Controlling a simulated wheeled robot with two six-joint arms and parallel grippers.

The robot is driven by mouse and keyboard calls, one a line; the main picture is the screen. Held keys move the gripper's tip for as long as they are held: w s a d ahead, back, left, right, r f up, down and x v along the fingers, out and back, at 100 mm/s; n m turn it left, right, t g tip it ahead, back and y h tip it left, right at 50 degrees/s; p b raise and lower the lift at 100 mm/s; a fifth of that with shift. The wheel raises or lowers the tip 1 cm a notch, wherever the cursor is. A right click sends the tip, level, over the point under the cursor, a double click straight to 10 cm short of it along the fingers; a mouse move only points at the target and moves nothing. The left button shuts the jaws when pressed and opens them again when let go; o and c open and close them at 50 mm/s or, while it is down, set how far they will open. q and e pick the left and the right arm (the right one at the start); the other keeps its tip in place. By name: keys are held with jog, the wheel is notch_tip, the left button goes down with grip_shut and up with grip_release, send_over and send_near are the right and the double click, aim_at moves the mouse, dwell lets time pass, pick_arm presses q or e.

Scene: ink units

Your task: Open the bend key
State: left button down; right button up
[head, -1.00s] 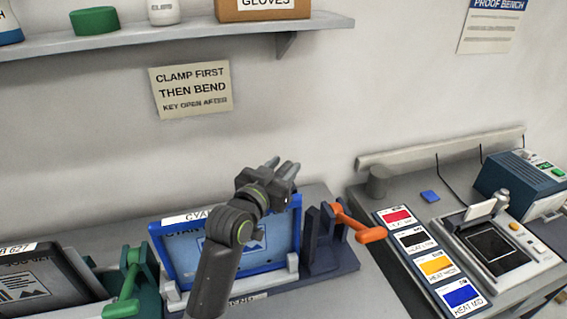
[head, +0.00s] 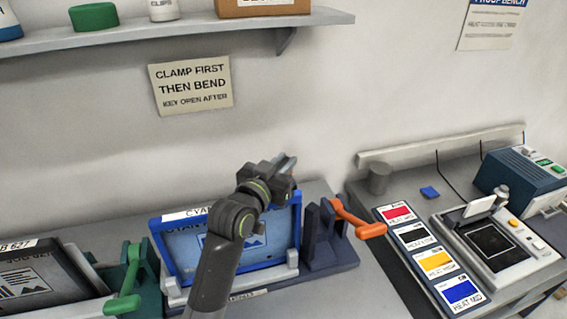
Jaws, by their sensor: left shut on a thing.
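My left gripper (head: 286,164) is above the top right corner of the blue-framed cyan unit (head: 176,250). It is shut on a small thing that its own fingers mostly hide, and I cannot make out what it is. The unit stands tilted back in a grey holder. An orange lever (head: 358,222) sticks out from the dark blue bracket (head: 336,256) to the right of the unit, apart from my gripper. I cannot tell which part is the bend key. My left arm covers part of the unit's face. My right gripper is not in view.
A green lever (head: 131,270) and a dark unit (head: 30,280) stand at the left. A wall sign (head: 190,86) reads clamp first, then bend, key open after. Colored cards (head: 436,262) and a proof device (head: 493,240) lie on the right bench.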

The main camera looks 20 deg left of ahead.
pick_arm(q)
jog(key=shift+m+h+b, duration=0.4)
jog(key=shift+m+h, duration=0.2)
jog(key=shift+h, duration=0.3)
jog(key=shift+g, duration=0.3)
jog(key=c, duration=1.4)
grip_release()
jog(key=shift+o, duration=0.2)
